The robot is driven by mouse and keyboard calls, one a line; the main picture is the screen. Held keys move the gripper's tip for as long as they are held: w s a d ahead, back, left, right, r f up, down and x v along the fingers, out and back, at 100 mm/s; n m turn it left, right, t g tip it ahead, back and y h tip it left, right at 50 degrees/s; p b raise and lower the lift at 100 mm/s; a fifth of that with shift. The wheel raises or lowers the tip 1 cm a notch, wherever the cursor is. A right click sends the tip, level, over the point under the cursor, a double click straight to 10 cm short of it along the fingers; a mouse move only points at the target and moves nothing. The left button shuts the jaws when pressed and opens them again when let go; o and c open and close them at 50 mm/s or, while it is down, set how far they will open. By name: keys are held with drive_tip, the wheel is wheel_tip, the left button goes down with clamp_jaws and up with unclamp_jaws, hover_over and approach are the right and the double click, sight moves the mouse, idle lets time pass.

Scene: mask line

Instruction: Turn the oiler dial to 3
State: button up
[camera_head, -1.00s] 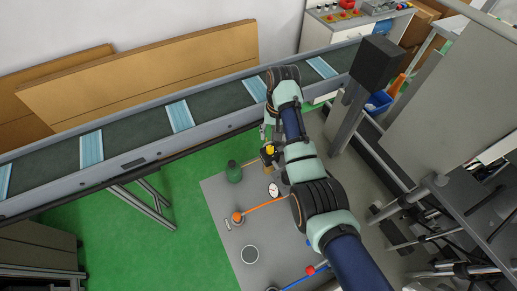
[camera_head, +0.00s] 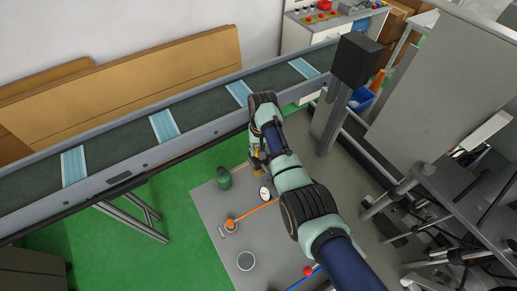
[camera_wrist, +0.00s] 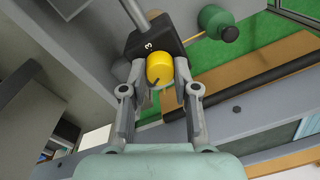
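The oiler dial is a yellow knob (camera_wrist: 160,68) with a dark pointer mark near its lower edge, facing my palm in the wrist view. It is mounted on a black block (camera_wrist: 148,42) marked with a "3" at the knob's upper left. My gripper (camera_wrist: 159,72) is open, one finger on each side of the knob, with small gaps seeming to show between fingers and knob. In the head view my gripper (camera_head: 256,160) is over the oiler, and my arm hides the knob there.
A green bottle-like part (camera_head: 224,177) stands beside the oiler on a grey panel (camera_head: 215,205). A round gauge (camera_head: 264,193), an orange line and an orange-topped part (camera_head: 230,225) are nearby. The conveyor (camera_head: 120,172) with blue masks runs behind.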

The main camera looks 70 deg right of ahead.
clamp_jaws()
drive_tip(key=m+p, duration=0.3)
drive_tip(key=m, duration=0.1)
drive_tip(key=shift+s+r+m, duration=0.1)
drive_tip(key=shift+r+m, duration=0.05)
drive_tip(key=shift+m, duration=0.15)
drive_tip(key=m+p, duration=0.1)
drive_tip(key=m, duration=0.2)
drive_tip(key=shift+m+p, duration=0.4)
drive_tip(key=m+p, duration=0.1)
drive_tip(key=m, duration=0.2)
drive_tip(key=shift+a+m, duration=0.1)
drive_tip(key=shift+m, duration=0.2)
drive_tip(key=m, duration=0.6)
drive_tip(key=shift+h+p, duration=0.35)
drive_tip(key=shift+h, duration=0.05)
drive_tip(key=m, duration=0.6)
drive_tip(key=shift+a+g, duration=0.1)
drive_tip(key=shift+g, duration=0.2)
